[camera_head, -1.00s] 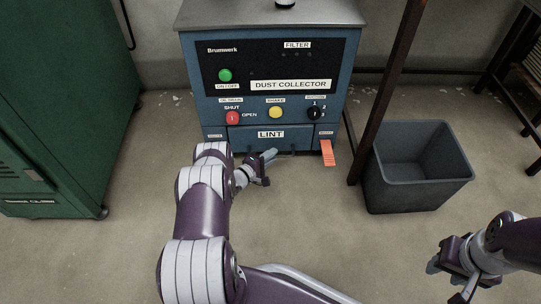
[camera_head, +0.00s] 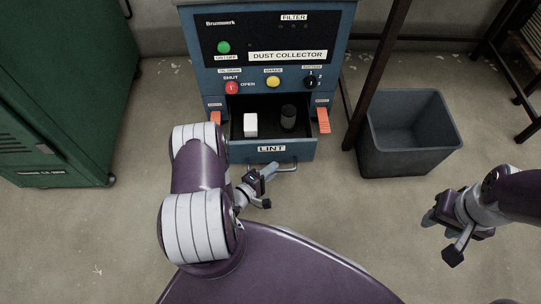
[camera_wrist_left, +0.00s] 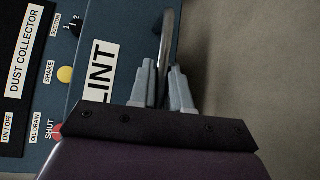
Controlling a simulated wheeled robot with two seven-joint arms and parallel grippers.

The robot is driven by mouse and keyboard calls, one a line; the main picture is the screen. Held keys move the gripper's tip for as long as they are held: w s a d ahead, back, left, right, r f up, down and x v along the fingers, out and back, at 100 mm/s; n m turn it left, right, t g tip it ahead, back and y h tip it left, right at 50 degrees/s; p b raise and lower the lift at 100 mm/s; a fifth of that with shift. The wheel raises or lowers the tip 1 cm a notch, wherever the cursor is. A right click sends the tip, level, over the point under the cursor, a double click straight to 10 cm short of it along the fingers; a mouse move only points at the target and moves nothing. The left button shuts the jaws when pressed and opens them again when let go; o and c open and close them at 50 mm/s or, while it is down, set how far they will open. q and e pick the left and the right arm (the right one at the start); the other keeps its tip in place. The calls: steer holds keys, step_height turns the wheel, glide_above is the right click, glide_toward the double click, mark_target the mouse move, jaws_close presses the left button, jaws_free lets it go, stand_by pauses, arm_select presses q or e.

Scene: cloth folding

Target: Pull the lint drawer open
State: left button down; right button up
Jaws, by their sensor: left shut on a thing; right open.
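The lint drawer (camera_head: 302,151) stands pulled out from the blue dust collector (camera_head: 337,71). Its front bears a LINT label, and its dark inside shows from above. A white block (camera_head: 250,125) and a dark cylinder (camera_head: 288,117) are inside it. My left gripper (camera_head: 268,172) is at the front of the drawer, shut on the metal drawer handle (camera_head: 287,168). In the left wrist view the fingers (camera_wrist_left: 163,85) close around the handle bar (camera_wrist_left: 167,42), beside the LINT label. My right gripper (camera_head: 440,234) is open and empty at the right, away from the collector.
A grey bin (camera_head: 408,160) stands right of the collector, beside a dark post (camera_head: 378,75). A green cabinet (camera_head: 70,80) is at the left. Orange tabs (camera_head: 323,120) show on both sides of the drawer opening. The floor in front is clear.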

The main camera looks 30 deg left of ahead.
arm_select(q)
steer(key=shift+s+d, duration=0.45)
steer(key=shift+s, duration=0.3)
arm_select(e)
steer(key=shift+r, duration=0.15)
arm_select(q)
steer(key=c, duration=1.2)
jaws_free()
